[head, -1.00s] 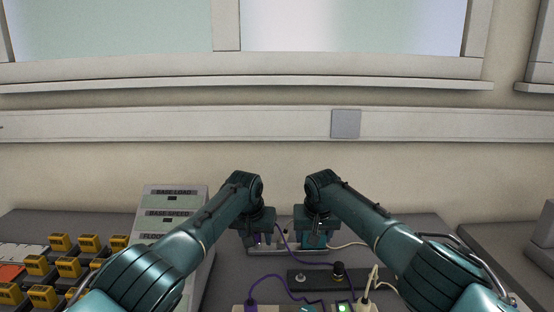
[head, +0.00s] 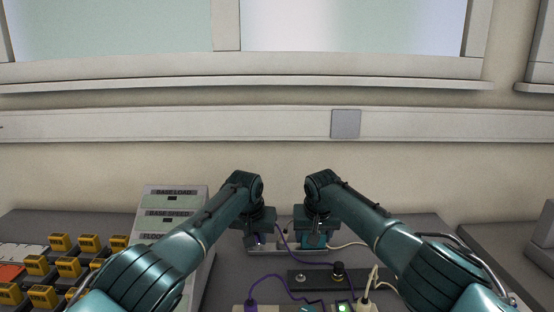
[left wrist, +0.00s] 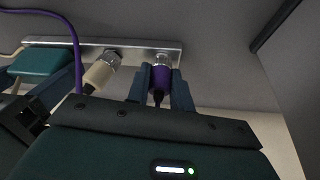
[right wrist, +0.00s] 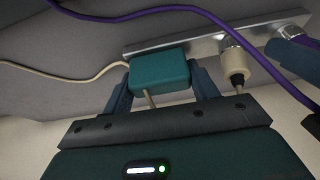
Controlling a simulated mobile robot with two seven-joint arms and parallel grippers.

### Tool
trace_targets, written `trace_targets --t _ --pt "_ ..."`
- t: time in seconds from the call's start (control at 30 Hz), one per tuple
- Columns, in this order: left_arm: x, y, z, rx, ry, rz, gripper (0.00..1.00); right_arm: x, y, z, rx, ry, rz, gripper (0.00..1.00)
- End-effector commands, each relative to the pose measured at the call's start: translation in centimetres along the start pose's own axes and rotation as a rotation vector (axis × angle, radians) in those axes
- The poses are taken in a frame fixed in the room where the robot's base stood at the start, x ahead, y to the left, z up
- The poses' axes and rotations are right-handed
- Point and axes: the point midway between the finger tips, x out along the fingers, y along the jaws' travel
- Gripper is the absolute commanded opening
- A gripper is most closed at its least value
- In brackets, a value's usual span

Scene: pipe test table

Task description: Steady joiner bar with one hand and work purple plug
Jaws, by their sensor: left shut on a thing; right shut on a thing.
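The joiner bar (head: 288,252) is a silver metal strip lying on the grey table, also seen in the left wrist view (left wrist: 135,47) and the right wrist view (right wrist: 205,45). My left gripper (left wrist: 158,85) is shut on the purple plug (left wrist: 162,78), which sits at a metal socket near one end of the bar. How deep it sits is unclear. My right gripper (right wrist: 160,80) is shut on a teal block (right wrist: 160,71) on the bar. A cream plug (left wrist: 98,74) sits in a socket between the two grippers. In the head view, the grippers partly hide the bar.
A dark panel (head: 316,280) with a black knob lies in front of the bar. Purple and cream cords run across the table. A grey labelled box (head: 172,215) and several yellow blocks (head: 60,242) stand at left. A wall rises behind.

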Motion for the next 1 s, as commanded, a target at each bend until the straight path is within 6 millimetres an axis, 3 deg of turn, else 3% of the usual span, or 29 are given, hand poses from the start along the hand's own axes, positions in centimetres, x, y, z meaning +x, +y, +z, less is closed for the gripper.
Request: trace_targets --t 0.13,0.17,0.43,0.6,0.77,0.93,1.0 --pt "0.03 -0.17 0.02 -0.001 -0.001 -0.003 0.0 -0.04 0.09 -0.05 0.0 0.001 0.001 0.31" --pt "0.03 -0.17 0.02 -0.001 -0.001 -0.003 0.24 -0.04 0.09 -0.05 0.0 0.001 0.001 0.31" --pt "0.02 -0.11 0.02 -0.001 -0.001 -0.002 0.47 -0.04 0.08 -0.05 0.0 0.001 0.001 0.31" --pt "0.01 -0.07 0.01 0.0 0.0 -0.001 0.47 -0.04 0.06 -0.04 0.0 0.001 0.001 0.31" --pt "0.02 -0.06 0.02 0.0 -0.001 -0.001 0.6 -0.03 0.04 -0.04 0.0 0.001 0.001 0.31" --pt "0.02 -0.05 0.02 0.0 -0.001 -0.001 0.62 -0.03 0.02 -0.04 0.0 0.001 0.0 0.31" --pt "0.01 -0.04 0.01 0.0 0.0 -0.001 0.67 -0.03 0.02 -0.03 0.0 0.001 0.0 0.31"
